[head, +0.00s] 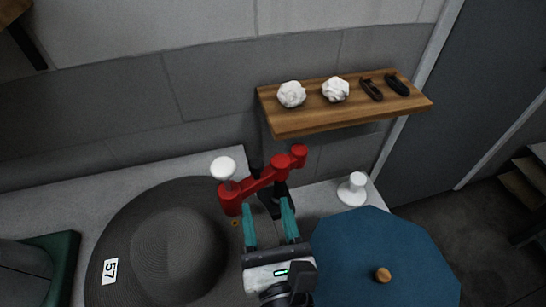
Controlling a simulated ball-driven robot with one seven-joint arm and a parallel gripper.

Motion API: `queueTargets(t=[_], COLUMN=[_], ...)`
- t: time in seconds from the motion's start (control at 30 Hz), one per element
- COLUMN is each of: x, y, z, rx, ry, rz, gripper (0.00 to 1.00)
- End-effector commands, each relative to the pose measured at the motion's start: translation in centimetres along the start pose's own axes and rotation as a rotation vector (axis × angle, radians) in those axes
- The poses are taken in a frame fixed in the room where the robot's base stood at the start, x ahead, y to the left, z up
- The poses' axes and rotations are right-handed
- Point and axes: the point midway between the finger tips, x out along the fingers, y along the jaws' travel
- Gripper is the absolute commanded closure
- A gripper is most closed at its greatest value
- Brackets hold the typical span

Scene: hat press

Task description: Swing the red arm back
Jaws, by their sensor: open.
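The red arm (258,184) is a jointed red piece on a dark post. Its left end, a red cylinder topped by a white round knob (223,168), sits at the far right edge of the grey hat (180,245). Its other end reaches to the right, near the wooden shelf. My gripper (267,207) has two teal fingers pointing away from me, apart and empty, just in front of the red arm. The left fingertip appears close to the red cylinder; I cannot tell whether they touch. The fingers and my wrist hide part of the post's base.
A wooden shelf (300,122) on the wall holds white crumpled lumps and dark brushes. A blue round cover with a wooden knob (382,275) is at front right. A white spool-shaped piece (352,188) stands behind it. A green-edged object (62,262) is at far left.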

Motion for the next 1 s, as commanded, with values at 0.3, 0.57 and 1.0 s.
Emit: queueTargets(t=[0.3, 0.57, 1.0], x=[4.0, 8.5, 10.7], y=[0.2, 0.1, 0.1], z=[0.4, 0.3, 0.1], rx=[-0.01, -0.008, -0.009], ry=[-0.007, -0.005, -0.003], rz=[0.002, 0.001, 0.002], gripper=[0.48, 0.48, 0.48])
